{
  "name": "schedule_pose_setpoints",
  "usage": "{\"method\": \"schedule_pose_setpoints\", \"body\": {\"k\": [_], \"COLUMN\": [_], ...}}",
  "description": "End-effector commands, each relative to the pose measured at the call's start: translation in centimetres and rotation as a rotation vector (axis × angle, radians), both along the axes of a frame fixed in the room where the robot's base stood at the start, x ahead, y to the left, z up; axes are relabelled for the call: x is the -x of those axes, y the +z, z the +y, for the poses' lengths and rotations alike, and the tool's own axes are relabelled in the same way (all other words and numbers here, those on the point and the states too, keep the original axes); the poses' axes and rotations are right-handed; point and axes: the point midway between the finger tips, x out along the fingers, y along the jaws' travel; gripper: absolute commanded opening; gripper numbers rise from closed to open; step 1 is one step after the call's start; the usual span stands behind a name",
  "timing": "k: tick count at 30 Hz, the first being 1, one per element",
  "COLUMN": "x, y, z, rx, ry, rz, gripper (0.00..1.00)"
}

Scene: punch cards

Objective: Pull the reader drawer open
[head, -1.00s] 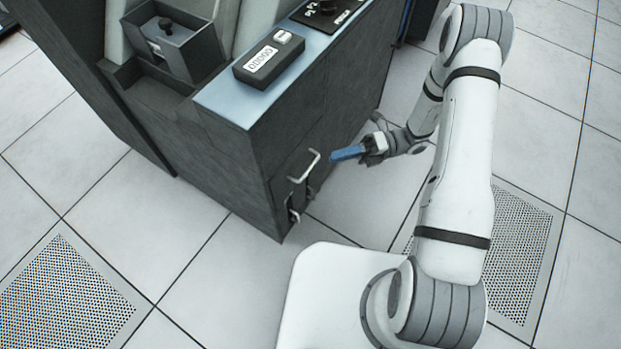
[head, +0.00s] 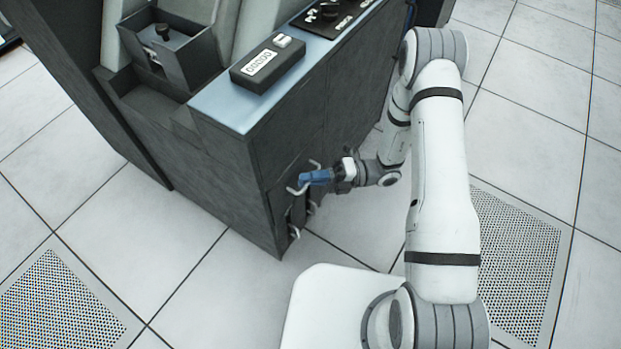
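The reader drawer (head: 292,212) is a dark front panel low on the end face of the grey cabinet, and it looks closed.
A blue-grey counter top (head: 222,106) runs above the drawer, with a black counter box (head: 266,66) and a black control panel (head: 330,14) on it. The tiled floor (head: 190,255) in front is clear.

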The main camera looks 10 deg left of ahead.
Motion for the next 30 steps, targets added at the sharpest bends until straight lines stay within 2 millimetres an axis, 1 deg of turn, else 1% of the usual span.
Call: {"method": "schedule_pose_setpoints", "body": {"k": [4, 10, 11, 25, 28, 30], "x": [0.0, 0.0, 0.0, 0.0, 0.2, 0.5], "y": [0.0, 0.0, 0.0, 0.0, 0.1, 0.1], "z": [0.0, 0.0, 0.0, -0.1, -0.6, -1.3], "rx": [0.000, 0.000, 0.000, 0.000, 0.001, 0.001], "ry": [0.000, 0.000, 0.000, 0.000, -0.001, -0.002], "rz": [0.000, 0.000, 0.000, 0.000, 0.001, 0.003], "gripper": [0.17, 0.01, 0.00, 0.00, 0.00, 0.00]}}
